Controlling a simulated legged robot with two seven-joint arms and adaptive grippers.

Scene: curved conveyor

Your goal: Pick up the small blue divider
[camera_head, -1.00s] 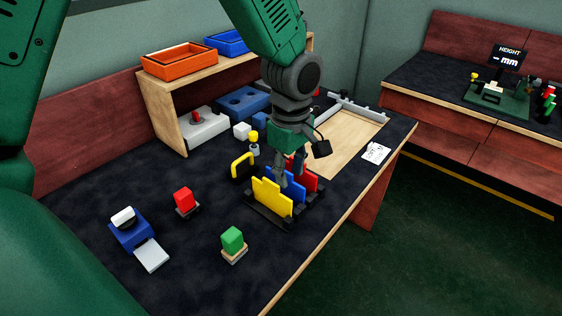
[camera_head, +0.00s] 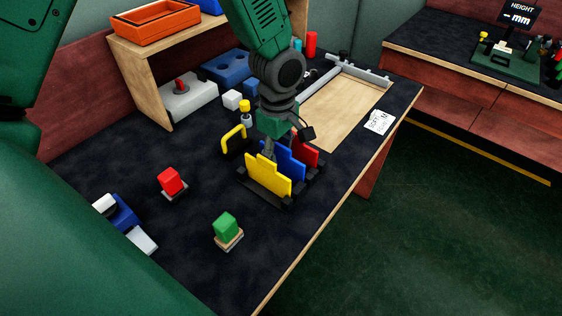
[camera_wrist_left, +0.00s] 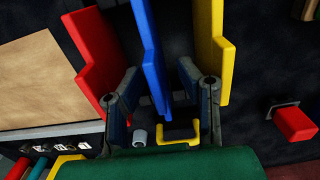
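The blue divider (camera_head: 290,164) stands upright in a black rack (camera_head: 285,204), between a yellow divider (camera_head: 267,178) and a red divider (camera_head: 306,148). My left gripper (camera_head: 270,150) points down at the rack, its fingertips partly hidden behind the dividers. In the left wrist view the blue divider (camera_wrist_left: 147,40) lies between the two spread fingers of my left gripper (camera_wrist_left: 159,66), with gaps on both sides. One finger is on the side of the red divider (camera_wrist_left: 92,45), the other on the side of the yellow divider (camera_wrist_left: 216,40). My right gripper is not in view.
A yellow handle (camera_head: 233,138) stands close left of the rack. A red block (camera_head: 171,181) and a green block (camera_head: 225,226) sit on the dark table. A wooden shelf (camera_head: 140,85) holds an orange bin (camera_head: 155,22). A pale board (camera_head: 340,112) lies behind.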

